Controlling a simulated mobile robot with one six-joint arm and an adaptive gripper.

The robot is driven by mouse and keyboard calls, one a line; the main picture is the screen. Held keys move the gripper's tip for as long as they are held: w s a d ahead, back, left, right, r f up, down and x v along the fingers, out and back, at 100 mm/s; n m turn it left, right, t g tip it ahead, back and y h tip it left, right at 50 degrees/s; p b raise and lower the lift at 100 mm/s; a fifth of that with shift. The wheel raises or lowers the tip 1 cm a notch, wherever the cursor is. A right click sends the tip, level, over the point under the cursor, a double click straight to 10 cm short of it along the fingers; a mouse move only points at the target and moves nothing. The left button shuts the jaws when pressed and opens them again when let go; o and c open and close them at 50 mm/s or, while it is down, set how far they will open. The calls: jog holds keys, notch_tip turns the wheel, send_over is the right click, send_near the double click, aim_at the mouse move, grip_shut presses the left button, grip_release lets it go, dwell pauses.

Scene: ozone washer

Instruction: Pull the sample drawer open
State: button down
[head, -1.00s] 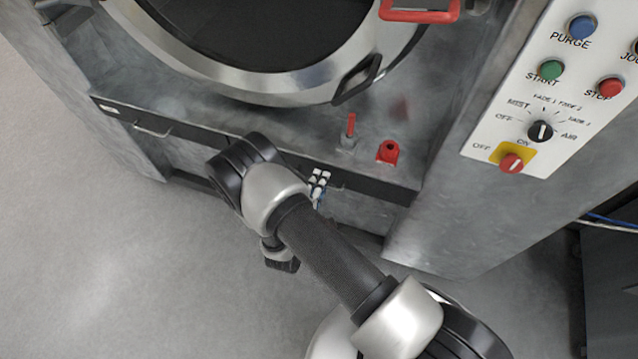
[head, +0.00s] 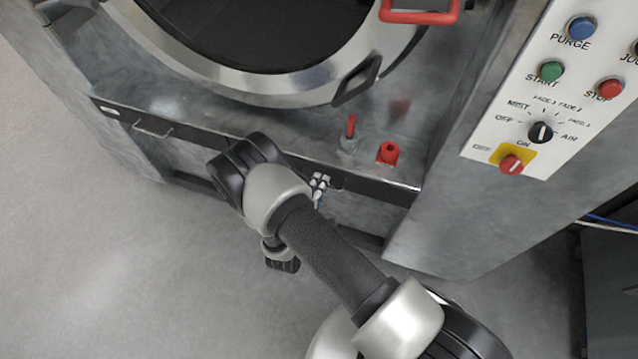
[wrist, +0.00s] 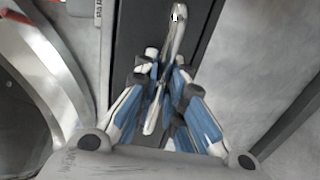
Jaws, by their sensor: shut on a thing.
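The sample drawer's dark front (head: 215,146) runs as a long strip across the machine below the round door. It looks flush with the machine; I see no clear gap. One thin metal handle (head: 152,132) shows near its left end. Another metal handle (wrist: 177,35) runs down the wrist view between my fingers. My gripper (wrist: 165,95), with blue pads, is shut on this handle. In the head view my gripper (head: 319,186) is at the right part of the drawer front, and my arm hides the middle of the strip.
A red-tipped lever (head: 350,130) and a red fitting (head: 388,152) stand on the ledge above the drawer. The round door (head: 270,85) is above, with a red handle (head: 420,12). A white control panel (head: 560,90) is at right. The floor in front is clear.

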dwell(0.3)
jog(key=f+v, duration=0.2)
jog(key=v, duration=1.1)
jog(key=shift+s+f, duration=0.3)
jog(key=shift+a, duration=0.1)
jog(key=c, duration=1.7)
grip_release()
jog(key=shift+s, duration=0.15)
jog(key=v, duration=1.1)
jog(key=shift+s+a, duration=0.1)
jog(key=shift+s, duration=0.25)
